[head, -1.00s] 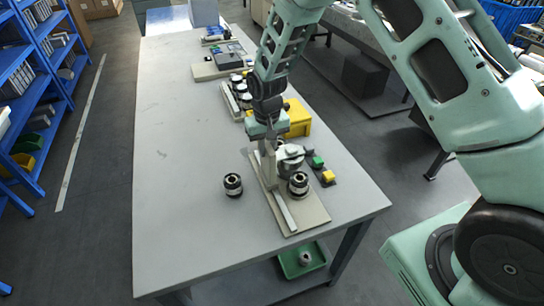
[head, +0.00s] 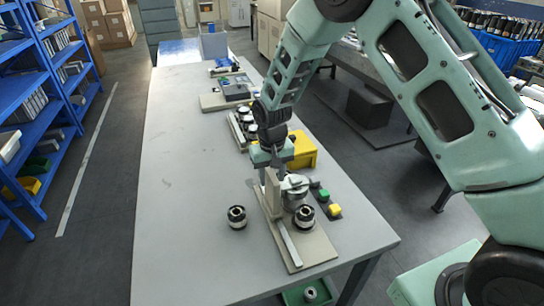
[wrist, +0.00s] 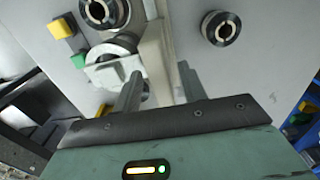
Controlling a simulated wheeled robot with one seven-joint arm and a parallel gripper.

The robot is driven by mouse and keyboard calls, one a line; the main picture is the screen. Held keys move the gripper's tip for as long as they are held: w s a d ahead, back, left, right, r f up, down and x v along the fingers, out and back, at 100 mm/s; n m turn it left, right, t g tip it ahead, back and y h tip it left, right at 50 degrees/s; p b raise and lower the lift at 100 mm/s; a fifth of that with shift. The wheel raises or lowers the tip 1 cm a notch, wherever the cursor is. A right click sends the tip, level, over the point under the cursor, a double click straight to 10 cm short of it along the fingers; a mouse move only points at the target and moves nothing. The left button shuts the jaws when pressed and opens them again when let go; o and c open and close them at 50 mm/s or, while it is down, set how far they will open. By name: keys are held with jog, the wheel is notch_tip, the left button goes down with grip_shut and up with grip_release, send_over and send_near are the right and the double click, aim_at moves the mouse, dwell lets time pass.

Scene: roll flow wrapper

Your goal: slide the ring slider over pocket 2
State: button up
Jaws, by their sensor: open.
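A fixture on a beige base plate (head: 312,249) has a long pale rail, an upright beige block (head: 272,190) and a silver ring-shaped part (head: 295,183), likely the ring slider. In the wrist view this silver ring (wrist: 112,70) sits around a dark cylinder. A black-and-silver round holder (head: 304,216) stands on the plate in front of it; it also shows in the wrist view (wrist: 104,10). I cannot tell which spot is pocket 2. My gripper (wrist: 160,88) is open, pointing down by the upright block and silver ring; its fingertips are partly hidden in the head view.
A loose black-and-silver round holder (head: 237,217) stands on the table left of the plate. A yellow bin (head: 303,150) and more fixtures lie behind. The table's left side is clear.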

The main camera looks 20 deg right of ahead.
notch_tip(320, 180, up, 17)
jog(key=b, duration=0.3)
jog(key=shift+f, duration=0.15)
